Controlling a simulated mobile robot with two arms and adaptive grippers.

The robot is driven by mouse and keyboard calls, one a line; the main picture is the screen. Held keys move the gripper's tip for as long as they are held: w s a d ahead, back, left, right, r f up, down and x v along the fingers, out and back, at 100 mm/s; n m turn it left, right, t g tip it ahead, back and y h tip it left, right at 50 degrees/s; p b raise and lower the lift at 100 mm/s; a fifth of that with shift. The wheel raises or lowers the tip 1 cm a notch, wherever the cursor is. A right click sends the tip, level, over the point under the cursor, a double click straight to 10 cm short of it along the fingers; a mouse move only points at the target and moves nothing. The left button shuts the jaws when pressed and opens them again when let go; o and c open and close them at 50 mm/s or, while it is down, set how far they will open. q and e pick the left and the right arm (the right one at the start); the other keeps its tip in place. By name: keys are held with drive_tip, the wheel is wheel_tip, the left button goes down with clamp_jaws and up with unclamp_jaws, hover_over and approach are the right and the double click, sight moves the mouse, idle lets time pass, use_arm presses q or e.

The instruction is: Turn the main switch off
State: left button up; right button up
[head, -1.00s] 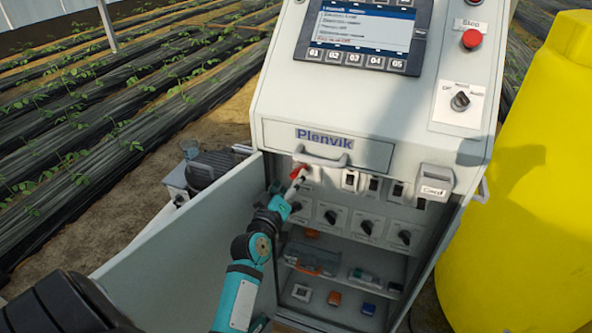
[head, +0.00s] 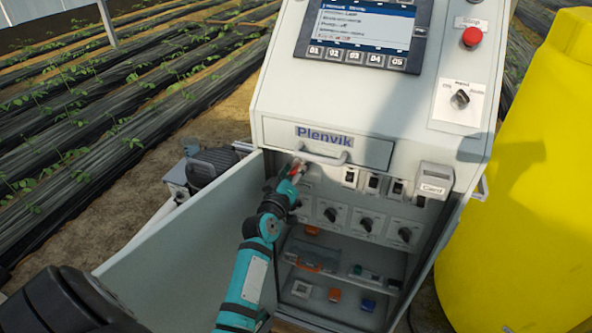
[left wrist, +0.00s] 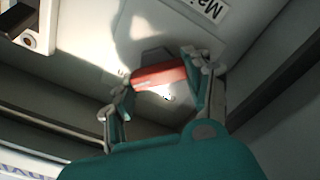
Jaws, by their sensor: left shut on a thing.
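The main switch has a red handle (left wrist: 160,76) on a pale plate, with a partly visible label starting "Mai" beside it in the left wrist view. In the head view the red handle (head: 296,169) shows small at the upper left of the open cabinet compartment, under the drawer handle. My left gripper (left wrist: 161,82) is shut on the red handle, one finger at each end of it. In the head view the left gripper (head: 292,173) partly hides the switch. The handle's exact angle is hard to tell. My right gripper is not in view.
The cabinet door (head: 180,255) stands open left of my left arm. Several black rotary knobs (head: 367,224) and small switches lie right of the gripper. Shelves below hold small parts. A yellow tank (head: 520,190) stands at the right. The red stop button (head: 472,37) is higher up.

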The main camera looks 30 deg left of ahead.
use_arm(q)
drive_tip(key=shift+c, duration=1.2)
drive_tip(key=n+p, duration=0.1)
drive_tip(key=n, duration=0.2)
drive_tip(key=shift+n, duration=0.4)
drive_tip(key=n, duration=0.2)
drive_tip(key=n+p, duration=0.1)
drive_tip(key=n, duration=0.1)
drive_tip(key=shift+f+n, duration=0.2)
drive_tip(key=shift+n, duration=0.1)
drive_tip(key=n+p, duration=0.1)
drive_tip(key=n, duration=0.3)
drive_tip(key=shift+f+n, duration=0.15)
drive_tip(key=shift+n, duration=0.15)
drive_tip(key=n, duration=0.4)
drive_tip(key=shift+f+n, duration=0.15)
drive_tip(key=shift+n, duration=0.25)
drive_tip(key=shift+p, duration=0.3)
